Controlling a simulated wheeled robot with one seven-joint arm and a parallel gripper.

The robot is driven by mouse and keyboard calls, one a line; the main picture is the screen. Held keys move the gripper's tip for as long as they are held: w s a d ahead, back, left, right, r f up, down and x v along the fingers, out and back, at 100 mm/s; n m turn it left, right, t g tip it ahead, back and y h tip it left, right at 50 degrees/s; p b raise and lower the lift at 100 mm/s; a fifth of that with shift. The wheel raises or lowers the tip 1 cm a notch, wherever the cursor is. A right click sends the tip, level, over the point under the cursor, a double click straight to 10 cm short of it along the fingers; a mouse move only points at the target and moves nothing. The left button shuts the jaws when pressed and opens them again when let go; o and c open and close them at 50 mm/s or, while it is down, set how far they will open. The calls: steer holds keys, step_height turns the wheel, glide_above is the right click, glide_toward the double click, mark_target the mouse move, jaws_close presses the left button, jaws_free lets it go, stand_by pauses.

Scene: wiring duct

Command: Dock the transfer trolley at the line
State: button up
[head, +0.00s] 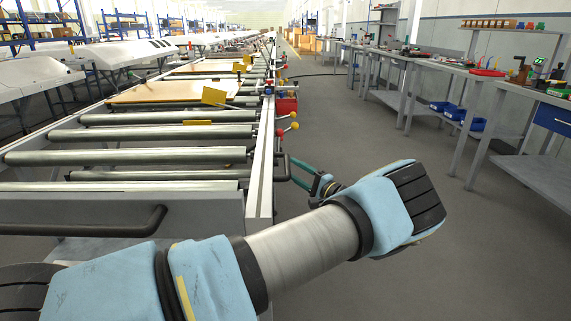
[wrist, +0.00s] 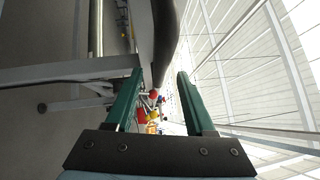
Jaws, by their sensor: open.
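A grey-framed roller bed (head: 150,155) runs away from me at the left in the head view. Its near end has a grey panel (head: 215,215) with a black bar handle (head: 80,229); I cannot tell where the trolley ends and the line begins. My gripper (head: 294,164) is beside the bed's right rail, by a dark bar at that side, and partly hidden by my arm. In the wrist view, its two green fingers (wrist: 160,74) are apart. A dark rounded bar (wrist: 165,40) shows between and beyond them; contact cannot be told.
Red and yellow knobs (head: 290,121) stick out along the right rail. Wood panels (head: 175,92) lie on rollers farther off. Workbenches (head: 470,72) with tools and blue bins stand at the right. The grey floor aisle (head: 350,125) between is mostly clear; a dark cable crosses it far off.

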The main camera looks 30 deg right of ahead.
mark_target(288, 166)
steer(key=shift+x, duration=1.9)
steer(key=shift+c, duration=0.2)
jaws_close()
